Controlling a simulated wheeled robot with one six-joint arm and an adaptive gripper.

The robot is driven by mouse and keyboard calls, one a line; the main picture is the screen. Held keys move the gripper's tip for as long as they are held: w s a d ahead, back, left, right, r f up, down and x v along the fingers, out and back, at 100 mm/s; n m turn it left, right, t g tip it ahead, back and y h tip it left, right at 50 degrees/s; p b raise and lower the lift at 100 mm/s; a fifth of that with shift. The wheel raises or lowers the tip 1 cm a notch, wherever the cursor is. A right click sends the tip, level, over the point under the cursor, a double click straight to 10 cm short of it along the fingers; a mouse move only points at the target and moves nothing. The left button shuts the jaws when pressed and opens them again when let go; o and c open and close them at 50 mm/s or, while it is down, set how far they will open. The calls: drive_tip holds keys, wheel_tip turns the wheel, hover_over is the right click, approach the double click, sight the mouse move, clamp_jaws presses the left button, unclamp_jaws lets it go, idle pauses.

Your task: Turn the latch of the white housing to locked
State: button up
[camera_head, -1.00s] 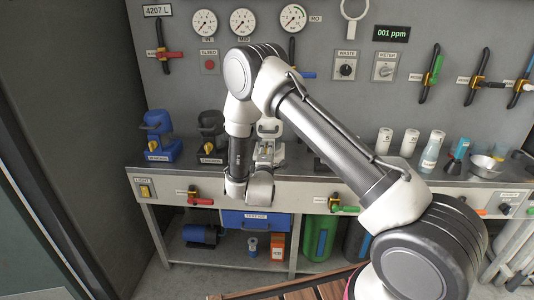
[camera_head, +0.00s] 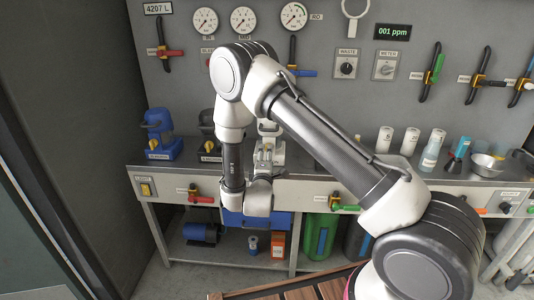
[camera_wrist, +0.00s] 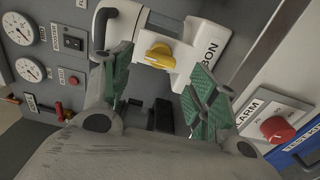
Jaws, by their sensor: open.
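The white housing (camera_wrist: 185,52) stands on the bench; in the wrist view it lies sideways, with a yellow latch (camera_wrist: 160,56) on its face and a label partly reading "BON". In the head view the housing (camera_head: 268,127) is mostly hidden behind my arm. My gripper (camera_wrist: 163,82) is open, with its green-padded fingers spread to the left and right of the latch. Nothing is between the pads, and the latch appears beyond the fingertips. I cannot tell from the picture which latch position counts as locked.
A blue housing (camera_head: 161,135) and a dark housing (camera_head: 208,133) stand to the left on the bench. An alarm knob (camera_wrist: 277,129) is on the bench front near my right finger. Bottles and a bowl (camera_head: 486,164) stand at the right. Gauges line the wall.

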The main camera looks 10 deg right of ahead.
drive_tip(key=v, duration=0.6)
drive_tip(key=shift+s, duration=0.35)
drive_tip(key=shift+a, duration=0.1)
